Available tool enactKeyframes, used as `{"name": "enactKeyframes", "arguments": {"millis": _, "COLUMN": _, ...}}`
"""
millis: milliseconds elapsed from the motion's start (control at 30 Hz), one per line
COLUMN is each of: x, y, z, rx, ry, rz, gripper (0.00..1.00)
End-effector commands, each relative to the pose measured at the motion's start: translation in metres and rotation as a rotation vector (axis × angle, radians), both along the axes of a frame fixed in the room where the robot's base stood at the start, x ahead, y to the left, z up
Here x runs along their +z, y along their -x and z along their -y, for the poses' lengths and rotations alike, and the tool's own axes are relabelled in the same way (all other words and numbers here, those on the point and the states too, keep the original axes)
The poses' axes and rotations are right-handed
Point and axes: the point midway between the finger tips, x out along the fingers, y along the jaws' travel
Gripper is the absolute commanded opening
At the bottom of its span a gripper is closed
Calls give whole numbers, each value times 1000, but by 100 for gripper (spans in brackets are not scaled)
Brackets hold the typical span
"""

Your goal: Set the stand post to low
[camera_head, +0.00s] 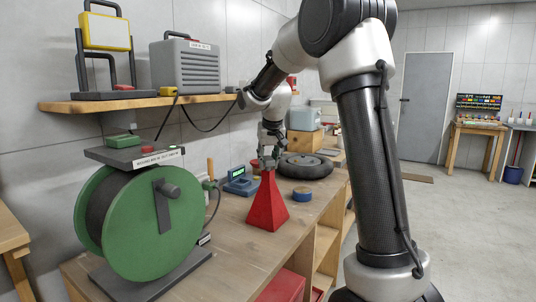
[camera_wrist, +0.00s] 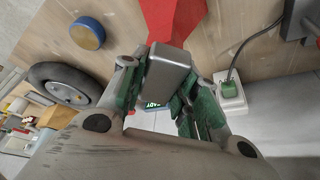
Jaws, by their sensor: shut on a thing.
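The stand has a red pyramid base (camera_head: 267,207) on the workbench. My gripper (camera_head: 268,163) is directly at its top, pointing down. In the wrist view, a grey block (camera_wrist: 169,72), which looks like the top of the stand post, sits between the green-padded fingers of my gripper (camera_wrist: 160,100). The fingers are shut on it. The red base also shows beyond the block in the wrist view (camera_wrist: 174,20). The rest of the post is hidden by the block and fingers, so its height setting cannot be read.
A green hose reel (camera_head: 147,225) stands at the left of the workbench (camera_head: 235,262). A small blue display device (camera_head: 240,183), a blue disc (camera_head: 302,194) and a black wheel (camera_head: 306,166) are close around the stand. A wall shelf (camera_head: 140,103) hangs above the left side.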

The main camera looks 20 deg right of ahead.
Motion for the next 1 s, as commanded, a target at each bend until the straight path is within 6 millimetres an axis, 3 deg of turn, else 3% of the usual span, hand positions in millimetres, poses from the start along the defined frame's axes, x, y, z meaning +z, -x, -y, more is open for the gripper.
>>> {"name": "enactKeyframes", "arguments": {"millis": 133, "x": -5, "y": 2, "z": 0, "rx": 0, "ry": -1, "rz": -11, "gripper": 0}}
{"name": "enactKeyframes", "arguments": {"millis": 167, "x": -5, "y": 2, "z": 0, "rx": 0, "ry": -1, "rz": -11, "gripper": 32}}
{"name": "enactKeyframes", "arguments": {"millis": 267, "x": -4, "y": 2, "z": 0, "rx": 0, "ry": -1, "rz": -10, "gripper": 51}}
{"name": "enactKeyframes", "arguments": {"millis": 300, "x": -4, "y": 1, "z": 0, "rx": 0, "ry": -1, "rz": -9, "gripper": 53}}
{"name": "enactKeyframes", "arguments": {"millis": 667, "x": 2, "y": 2, "z": 0, "rx": 0, "ry": -1, "rz": -6, "gripper": 53}}
{"name": "enactKeyframes", "arguments": {"millis": 1000, "x": 65, "y": 27, "z": -6, "rx": 1, "ry": 0, "rz": -3, "gripper": 53}}
